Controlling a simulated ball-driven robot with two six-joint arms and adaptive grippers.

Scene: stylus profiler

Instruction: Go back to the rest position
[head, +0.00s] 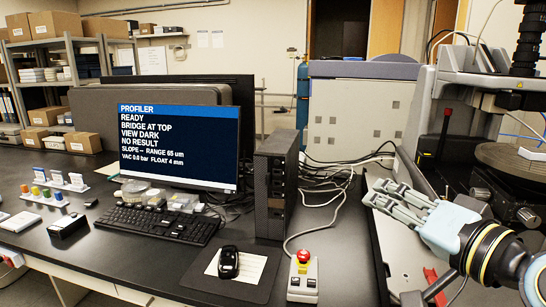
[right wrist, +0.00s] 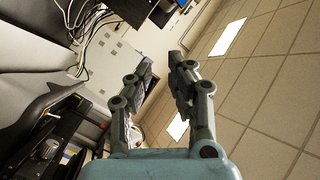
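My right gripper (head: 380,195) is at the right of the head view, raised in front of the profiler's stage (head: 515,160). It also shows in the right wrist view (right wrist: 162,65), tilted, with its two fingers apart and nothing between them. My left gripper is in neither view.
A control box with a red button (head: 303,275), a mouse (head: 229,262), a keyboard (head: 158,223) and a computer tower (head: 275,190) stand on the dark bench. Small coloured items (head: 45,195) sit at the left.

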